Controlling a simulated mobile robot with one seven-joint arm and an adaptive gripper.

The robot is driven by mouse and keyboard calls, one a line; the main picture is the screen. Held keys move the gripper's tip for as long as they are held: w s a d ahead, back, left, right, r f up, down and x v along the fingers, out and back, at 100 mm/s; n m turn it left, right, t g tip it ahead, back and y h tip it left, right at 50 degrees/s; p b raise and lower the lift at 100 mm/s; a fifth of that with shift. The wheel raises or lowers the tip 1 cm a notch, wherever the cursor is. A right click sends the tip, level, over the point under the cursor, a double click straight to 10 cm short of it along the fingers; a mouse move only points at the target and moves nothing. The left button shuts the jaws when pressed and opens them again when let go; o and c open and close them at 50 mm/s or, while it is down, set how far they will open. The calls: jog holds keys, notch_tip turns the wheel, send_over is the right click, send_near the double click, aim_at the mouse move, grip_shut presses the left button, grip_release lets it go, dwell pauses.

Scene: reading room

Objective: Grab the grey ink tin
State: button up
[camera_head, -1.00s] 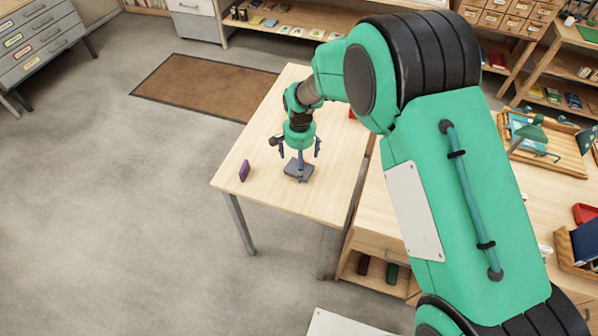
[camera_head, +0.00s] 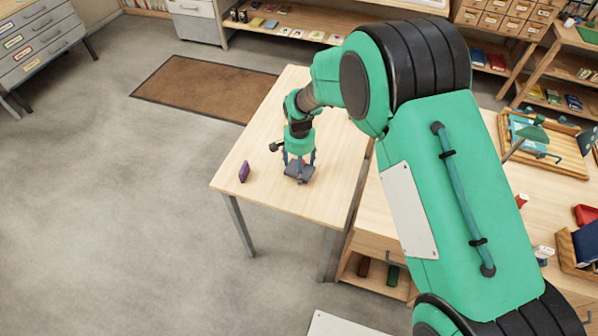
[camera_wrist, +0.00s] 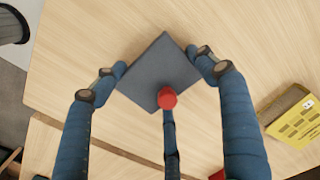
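The grey ink tin appears as a dark grey, flat, square thing (camera_head: 299,176) on the pale wooden table (camera_head: 262,150). In the wrist view the tin (camera_wrist: 150,72) lies cornerwise between my blue fingers. My gripper (camera_head: 299,160) is low over it, pointing down. In the wrist view my gripper (camera_wrist: 157,65) is open, with fingertips close beside the tin's left and right edges and apparently slightly apart from them. A red round tip (camera_wrist: 167,98) on a thin blue rod overlaps the tin's near corner; I cannot tell whether it touches.
A small purple block (camera_head: 244,171) stands on the table left of the tin. A yellow box (camera_wrist: 295,120) lies at the right in the wrist view. A second worktop with a wooden tray (camera_head: 575,165) is at the right. The table's near left is clear.

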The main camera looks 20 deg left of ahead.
jog(key=c, duration=1)
jog(key=shift+o, duration=0.2)
jog(key=shift+r, duration=0.45)
notch_tip(320, 180, up, 3)
jog(key=shift+w+r+p, duration=0.1)
jog(key=shift+p, duration=0.6)
jog(key=s+d, duration=0.3)
jog(key=s, duration=0.1)
jog(key=s+d+p, duration=0.1)
jog(key=s+d, duration=0.2)
jog(key=s, duration=0.1)
jog(key=s+d+r+p, duration=0.1)
jog(key=s+d, duration=0.2)
jog(key=s, duration=0.2)
jog(key=shift+s+d, duration=0.1)
jog(key=shift+d, duration=0.05)
